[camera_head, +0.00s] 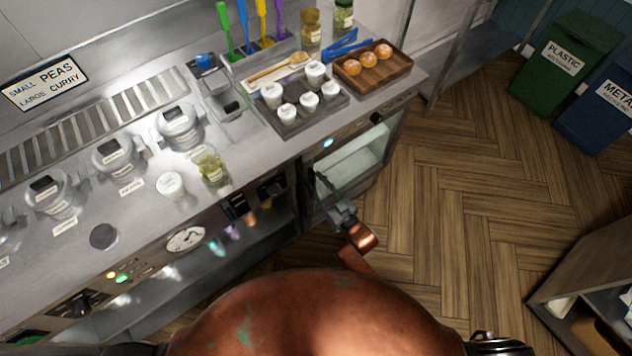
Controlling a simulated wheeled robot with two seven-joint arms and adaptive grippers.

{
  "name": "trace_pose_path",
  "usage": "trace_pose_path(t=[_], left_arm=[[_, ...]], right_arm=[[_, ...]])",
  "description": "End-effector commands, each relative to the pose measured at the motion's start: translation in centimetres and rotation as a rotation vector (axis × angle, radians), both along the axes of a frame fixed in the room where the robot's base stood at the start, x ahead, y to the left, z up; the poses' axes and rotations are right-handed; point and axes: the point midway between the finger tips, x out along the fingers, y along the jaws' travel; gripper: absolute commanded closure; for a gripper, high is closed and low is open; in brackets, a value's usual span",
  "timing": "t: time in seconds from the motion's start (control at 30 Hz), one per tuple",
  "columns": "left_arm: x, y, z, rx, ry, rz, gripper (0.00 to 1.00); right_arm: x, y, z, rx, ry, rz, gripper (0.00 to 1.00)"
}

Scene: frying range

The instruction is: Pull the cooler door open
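The cooler (352,158) is built in under the right end of the steel counter, with a pale, lit inside showing. A dark, narrow edge that looks like part of its door (326,186) slants down toward my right gripper. How far the door stands open is hard to tell. My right gripper (341,210), grey on a copper-coloured arm, is at the lower front of the cooler, close to that edge. I cannot tell whether it touches the door or whether its fingers are open or shut. My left gripper is not in view.
The counter (135,215) holds lidded pots, jars, a tray of white cups (300,118) and a wooden tray of buns (384,84). The wooden floor (450,190) right of the cooler is clear. Green (548,88) and blue (592,128) bins and a shelf unit (590,270) stand at the right.

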Motion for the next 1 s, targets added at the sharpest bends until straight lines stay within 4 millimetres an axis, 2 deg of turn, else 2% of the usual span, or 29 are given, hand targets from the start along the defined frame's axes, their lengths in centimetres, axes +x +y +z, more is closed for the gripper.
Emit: trace_pose_path(t=[0.2,0.63,1.0], left_arm=[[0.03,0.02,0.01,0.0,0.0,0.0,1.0],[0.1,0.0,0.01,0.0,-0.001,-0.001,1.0],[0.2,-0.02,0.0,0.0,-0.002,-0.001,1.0]], right_arm=[[0.04,-0.01,0.03,0.0,0.0,0.0,0.71],[0.03,-0.04,0.01,0.0,0.0,-0.001,1.0],[0.03,-0.06,0.0,0.0,0.0,-0.001,1.0]])
